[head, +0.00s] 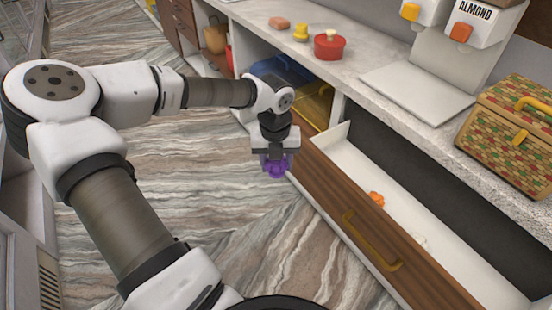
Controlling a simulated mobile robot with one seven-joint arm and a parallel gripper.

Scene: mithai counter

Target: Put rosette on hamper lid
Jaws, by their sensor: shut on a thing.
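My gripper (274,160) is shut on a purple rosette (277,170). It holds the rosette pointing down, near the far left end of the open drawer front. The hamper (511,135) is a woven box in red, green and tan with a yellow handle and clasp. It stands at the right end of the counter, well away from my gripper. Its lid (524,97) looks closed.
The open drawer (335,195) with a wooden front juts out below the counter (345,62), holding an orange item (376,199) and a whitish one. A red pot (330,46), a yellow item (301,32) and a dispenser (465,45) labelled ALMOND stand on the counter. Floor on the left is free.

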